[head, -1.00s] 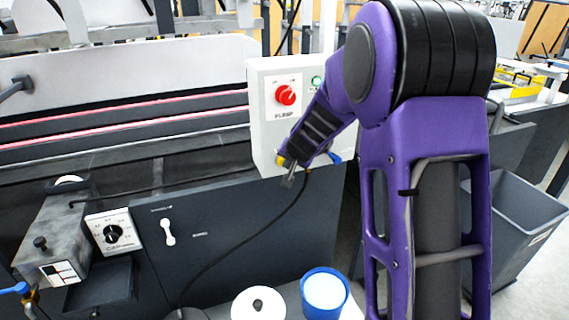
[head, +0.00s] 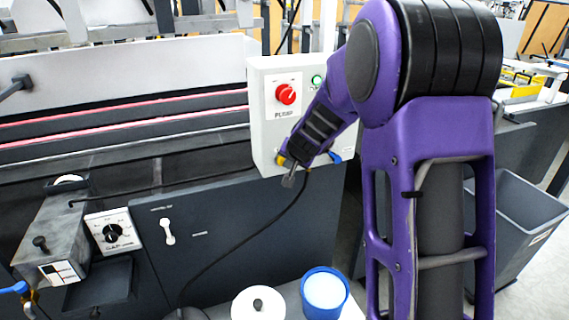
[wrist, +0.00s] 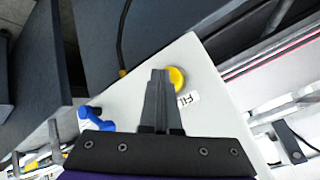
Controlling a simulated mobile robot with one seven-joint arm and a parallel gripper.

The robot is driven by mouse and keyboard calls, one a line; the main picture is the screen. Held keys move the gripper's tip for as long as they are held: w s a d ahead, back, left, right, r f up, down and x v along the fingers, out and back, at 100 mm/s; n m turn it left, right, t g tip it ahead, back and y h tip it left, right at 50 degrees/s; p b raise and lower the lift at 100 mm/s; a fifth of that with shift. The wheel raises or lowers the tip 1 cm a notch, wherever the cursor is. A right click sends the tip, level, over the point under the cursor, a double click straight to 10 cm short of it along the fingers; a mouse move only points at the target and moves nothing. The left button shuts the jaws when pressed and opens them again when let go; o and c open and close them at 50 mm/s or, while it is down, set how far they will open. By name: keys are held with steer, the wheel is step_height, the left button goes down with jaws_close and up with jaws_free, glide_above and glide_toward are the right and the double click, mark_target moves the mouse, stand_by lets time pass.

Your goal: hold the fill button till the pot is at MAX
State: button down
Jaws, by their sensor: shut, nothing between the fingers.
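The pump box (head: 262,130) is a light grey panel with a yellow fill button (head: 281,160) low on its front, partly hidden by my wrist. In the wrist view the yellow button (wrist: 177,77) shows beside my fingertips, with a partly covered label starting "FIL" (wrist: 188,99). My gripper (wrist: 160,73) is shut and empty, its tips overlapping the button's edge in the picture. I cannot tell whether they touch or press it. In the head view my gripper (head: 289,180) is at the box's lower edge. No pot level or MAX mark can be read.
A red pump knob (head: 285,94) and a green button (head: 317,81) are higher on the box. A blue valve handle (wrist: 95,118) is near my fingers. A black cable (head: 262,232) hangs below. A blue tub (head: 325,292) and a white lidded pot (head: 258,304) stand in front.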

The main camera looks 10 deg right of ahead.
steer(key=shift+s+d+b, duration=0.15)
steer(key=shift+s+b, duration=0.2)
steer(key=shift+s, duration=0.35)
steer(key=s+b, duration=0.1)
steer(key=s, duration=0.1)
steer(key=s+d+b, duration=0.1)
steer(key=s, duration=0.2)
stand_by(0.3)
